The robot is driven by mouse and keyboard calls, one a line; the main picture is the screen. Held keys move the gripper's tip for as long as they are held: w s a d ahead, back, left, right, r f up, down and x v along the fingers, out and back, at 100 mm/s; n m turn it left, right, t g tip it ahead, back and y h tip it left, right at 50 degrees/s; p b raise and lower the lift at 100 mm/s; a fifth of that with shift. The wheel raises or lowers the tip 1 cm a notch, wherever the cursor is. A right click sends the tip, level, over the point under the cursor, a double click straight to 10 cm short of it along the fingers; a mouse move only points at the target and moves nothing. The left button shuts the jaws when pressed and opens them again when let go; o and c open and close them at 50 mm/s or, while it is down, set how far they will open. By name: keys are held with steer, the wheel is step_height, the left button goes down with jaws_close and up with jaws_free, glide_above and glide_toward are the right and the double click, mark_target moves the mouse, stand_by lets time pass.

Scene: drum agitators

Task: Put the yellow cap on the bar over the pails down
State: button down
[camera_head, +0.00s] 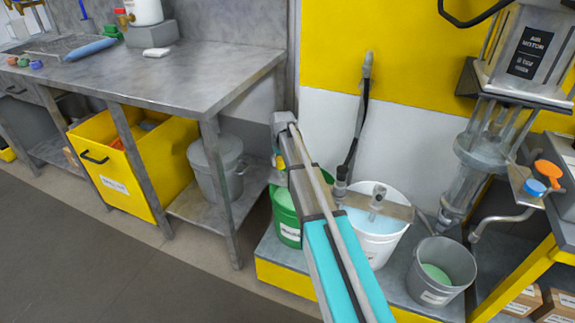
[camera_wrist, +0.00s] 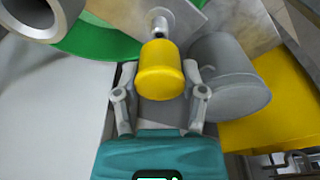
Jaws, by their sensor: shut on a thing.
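The yellow cap (camera_wrist: 161,72) is between the two fingers of my gripper (camera_wrist: 160,88) in the wrist view. My gripper is shut on it. In the head view a small yellow patch of the cap (camera_head: 281,163) shows at the far end of my arm, near the green pail (camera_head: 287,222). The grey bar (camera_head: 392,205) runs over the pails, partly hidden by my arm; it also shows in the wrist view (camera_wrist: 228,32). A metal fitting (camera_wrist: 160,22) shows just beyond the cap; whether they touch I cannot tell.
A white pail (camera_head: 378,247) stands under the bar, and a grey pail (camera_head: 441,272) stands to its right. A lidded grey bin (camera_head: 216,165) and a yellow bin (camera_head: 128,165) are under the workbench (camera_head: 180,80). A mixer (camera_head: 525,60) and an orange cap (camera_head: 548,174) are at the right.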

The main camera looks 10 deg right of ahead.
steer(key=s+a+r+n+p, duration=0.1)
steer(key=s+a+r+p, duration=1.2)
steer(key=a+r+p, duration=0.2)
steer(key=s+a+r+n+p, duration=0.2)
steer(key=s+a+r+p, duration=1.2)
steer(key=a+r+p, duration=0.2)
steer(key=a, duration=0.2)
steer(key=shift+s+a+r, duration=0.25)
steer(key=shift+a+r, duration=0.05)
steer(key=shift+s, duration=0.1)
